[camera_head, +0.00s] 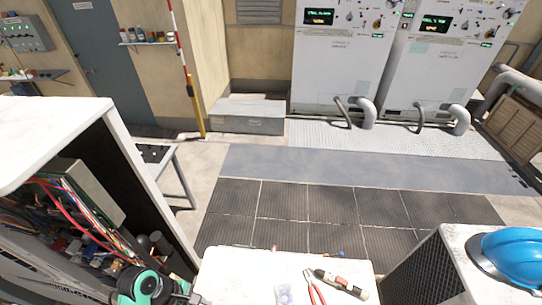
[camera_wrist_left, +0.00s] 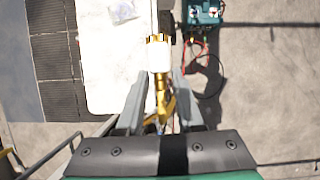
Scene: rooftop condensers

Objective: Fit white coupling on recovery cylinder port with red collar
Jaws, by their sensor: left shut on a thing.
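In the left wrist view my left gripper (camera_wrist_left: 160,82) is shut on the white coupling (camera_wrist_left: 158,56), a white cylinder with a toothed brass end at its far side and a brass stem between the fingers. The coupling shows above the edge of the white tabletop. In the head view only the green and black part of my left arm shows at the bottom left; the gripper and coupling are hidden there. I cannot make out the recovery cylinder port or its red collar in either view. My right gripper is in neither view.
The white worktop (camera_head: 230,270) holds red-handled pliers (camera_head: 315,288), a red and black tool (camera_head: 342,284) and a clear bag (camera_head: 284,296). An open cabinet with wires (camera_head: 85,215) stands left, a blue hard hat (camera_head: 512,258) right. A teal device (camera_wrist_left: 204,12) with hoses lies beyond the worktop.

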